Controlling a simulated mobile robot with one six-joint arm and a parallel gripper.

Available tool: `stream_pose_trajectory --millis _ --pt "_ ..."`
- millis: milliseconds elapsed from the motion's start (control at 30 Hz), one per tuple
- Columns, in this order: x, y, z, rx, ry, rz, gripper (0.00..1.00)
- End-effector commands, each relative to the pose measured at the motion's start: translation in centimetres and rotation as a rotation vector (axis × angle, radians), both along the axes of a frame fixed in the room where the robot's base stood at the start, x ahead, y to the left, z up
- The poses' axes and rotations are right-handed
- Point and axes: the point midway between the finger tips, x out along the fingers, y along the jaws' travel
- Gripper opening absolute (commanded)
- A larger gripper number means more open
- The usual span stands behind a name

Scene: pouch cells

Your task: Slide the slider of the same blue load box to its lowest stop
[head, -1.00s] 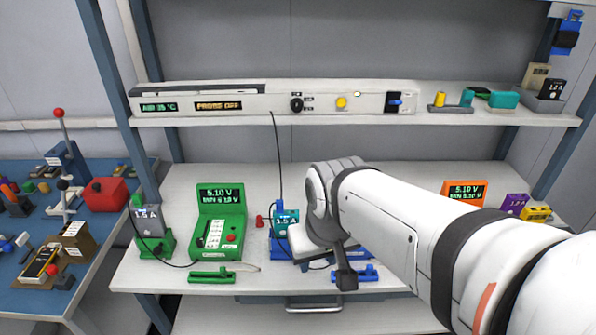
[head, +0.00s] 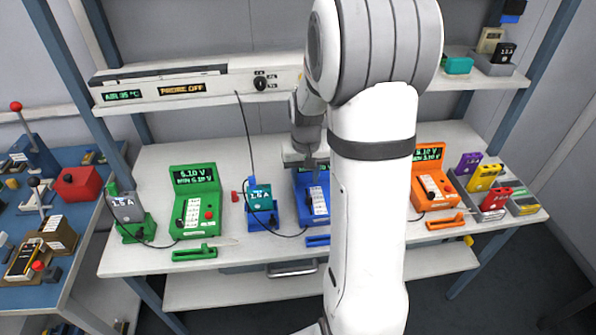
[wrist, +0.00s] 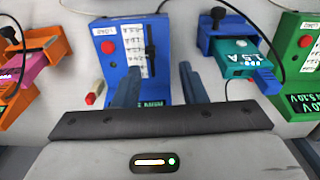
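The blue load box (head: 315,204) stands on the bench between the green and orange boxes, with its screen partly behind my arm. In the wrist view the blue load box (wrist: 112,75) shows a red button, a white label strip and a dark slider track (wrist: 151,45). The slider knob's exact place on the track is hard to tell. My gripper (wrist: 160,72) is open and empty, its two dark blue fingers spread over the screen end of the box. In the head view my gripper (head: 305,165) is just above the box, partly hidden by my arm.
A teal 1.5 A cell (head: 260,195) sits in a blue holder beside the box, with a black cable. The green load box (head: 196,203) is to the left and the orange one (head: 432,186) to the right. A shelf (head: 200,95) runs behind. A blue clip lies in front.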

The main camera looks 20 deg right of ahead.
Motion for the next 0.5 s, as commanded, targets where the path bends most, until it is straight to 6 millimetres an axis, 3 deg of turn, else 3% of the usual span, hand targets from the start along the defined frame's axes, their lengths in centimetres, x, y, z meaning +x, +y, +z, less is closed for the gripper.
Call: stream_pose_trajectory --millis 200,500 --pt "1.4 -2.1 -2.3 0.009 0.027 -0.033 0.38" --pt "1.4 -2.3 -6.1 0.010 0.032 -0.036 0.38"
